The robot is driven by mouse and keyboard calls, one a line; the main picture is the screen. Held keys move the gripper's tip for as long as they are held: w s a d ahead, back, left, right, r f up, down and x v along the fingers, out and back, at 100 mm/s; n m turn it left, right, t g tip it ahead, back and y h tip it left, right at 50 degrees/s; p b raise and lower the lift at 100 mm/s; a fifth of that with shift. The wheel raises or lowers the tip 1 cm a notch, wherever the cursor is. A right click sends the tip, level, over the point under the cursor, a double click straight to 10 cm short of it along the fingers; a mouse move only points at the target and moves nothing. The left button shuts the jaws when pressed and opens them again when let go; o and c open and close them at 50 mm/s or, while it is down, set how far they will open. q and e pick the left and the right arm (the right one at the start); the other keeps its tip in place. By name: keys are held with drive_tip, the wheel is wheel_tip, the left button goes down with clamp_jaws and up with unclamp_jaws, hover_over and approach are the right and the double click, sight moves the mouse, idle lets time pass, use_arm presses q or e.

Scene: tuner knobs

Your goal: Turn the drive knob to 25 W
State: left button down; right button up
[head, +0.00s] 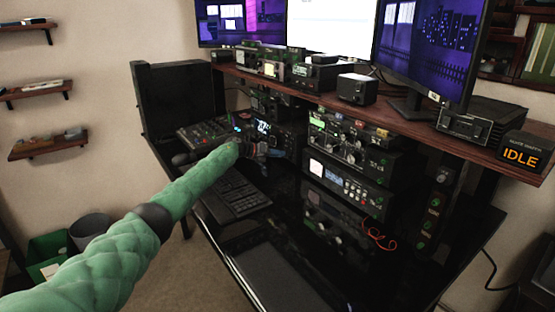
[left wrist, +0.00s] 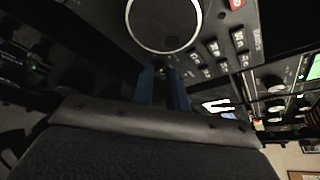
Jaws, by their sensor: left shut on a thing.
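My left gripper (head: 274,148) reaches in from the left to the front of the black radio (head: 292,130) with small lit displays. In the left wrist view the two blue fingers (left wrist: 162,80) point at the radio's front panel, just below a large round dial (left wrist: 165,22) with a pale ring. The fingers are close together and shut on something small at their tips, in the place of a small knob. The tips hide it, so I cannot read its label or setting. The drive knob's marking is not legible in either view. My right gripper is not in view.
A keyboard (head: 236,198) lies below my left arm. Stacked radio units (head: 345,185) with knobs stand just right of the gripper. A wooden shelf (head: 400,113) with small boxes and monitors overhangs the desk. A box reading IDLE (head: 521,157) sits at its right end.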

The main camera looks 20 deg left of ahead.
use_arm(q)
drive_tip(key=n+b, duration=0.1)
drive_tip(key=n+h+b, duration=0.1)
drive_tip(key=n+b, duration=0.1)
drive_tip(key=shift+a+f+g+h, duration=0.1)
drive_tip(key=shift+f+g+h, duration=0.2)
drive_tip(key=shift+h, duration=0.1)
drive_tip(key=shift+r+n, duration=0.1)
drive_tip(key=shift+n, duration=0.3)
drive_tip(key=c, duration=1.4)
unclamp_jaws()
drive_tip(key=shift+w, duration=0.1)
drive_tip(key=shift+a, duration=0.1)
drive_tip(key=shift+v, duration=3.85)
